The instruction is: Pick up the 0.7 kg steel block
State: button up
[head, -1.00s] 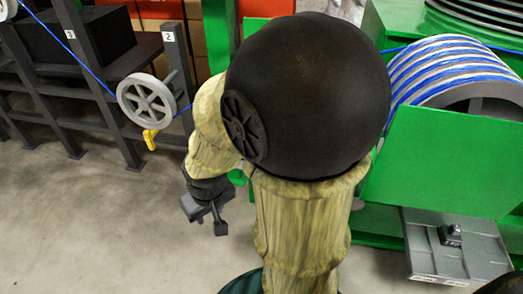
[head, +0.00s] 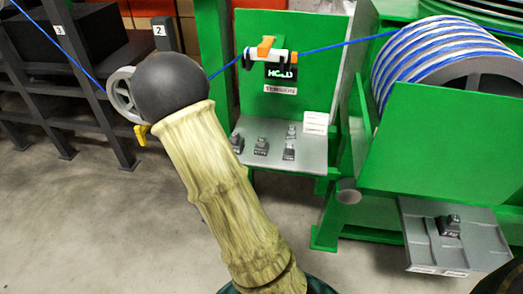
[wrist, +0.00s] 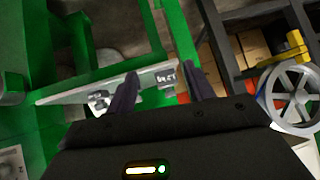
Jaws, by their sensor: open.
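Several small grey steel blocks stand on the grey shelf (head: 310,160) of the green tension stand in the head view, among them a left block (head: 237,143), a middle block (head: 261,146) and a right block (head: 289,152). Their markings are too small to read, so I cannot tell which is 0.7 kg. Another block (head: 449,226) sits on a lower tray at the right. In the wrist view my gripper (wrist: 162,68) is open, with one block (wrist: 166,75) showing between the fingers, beyond them, and others (wrist: 99,100) to the left. My arm hides the gripper in the head view.
A blue cable (head: 340,43) runs through the orange-and-white clamp (head: 265,52) above the shelf to the striped drum (head: 440,55). A grey handwheel (head: 122,95) and dark racks stand at the left. The green stand's back panel rises behind the blocks.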

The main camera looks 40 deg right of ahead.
aim_at(262, 142)
jog(key=s+d+m+t+h+b, duration=0.1)
jog(key=s+d+t+h+b, duration=0.1)
jog(key=d+h, duration=0.6)
jog(key=shift+d+r+t, duration=0.2)
jog(key=shift+d+t, duration=0.4)
jog(key=shift+t, duration=0.1)
jog(key=shift+s+d, duration=0.1)
jog(key=shift+h, duration=0.3)
jog(key=b+x, duration=0.1)
jog(key=x, duration=1.1)
jog(key=shift+f, duration=0.1)
jog(key=shift+d, duration=0.1)
jog(key=x, duration=0.1)
jog(key=b+x, duration=0.1)
jog(key=x, duration=0.1)
jog(key=b+x, duration=0.1)
jog(key=x, duration=0.1)
jog(key=shift+w+f, duration=0.1)
jog(key=shift+w, duration=0.35)
jog(key=shift+a, duration=0.2)
